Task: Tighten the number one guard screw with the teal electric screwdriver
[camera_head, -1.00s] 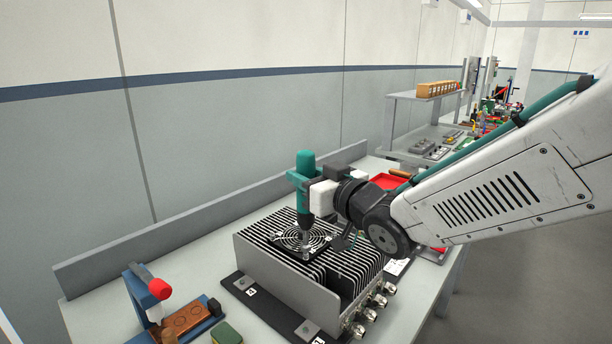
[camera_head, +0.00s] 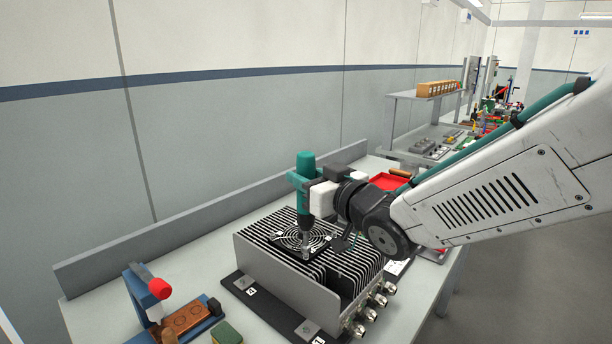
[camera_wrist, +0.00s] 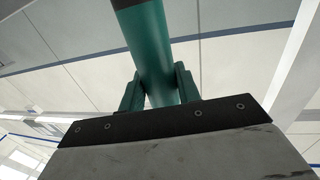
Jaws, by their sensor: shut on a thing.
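The teal electric screwdriver (camera_head: 304,188) stands upright over the finned heatsink unit, and its teal body also shows in the wrist view (camera_wrist: 158,60). My gripper (camera_wrist: 160,88) is shut on it; in the head view my gripper (camera_head: 312,186) comes in from the right.
A clamp fixture with a red-tipped handle (camera_head: 160,288) and a brown block stands at the front left. A green pad (camera_head: 226,333) lies beside it. A red tray (camera_head: 390,181) lies behind my wrist. Connectors (camera_head: 376,303) stick out of the unit's right front.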

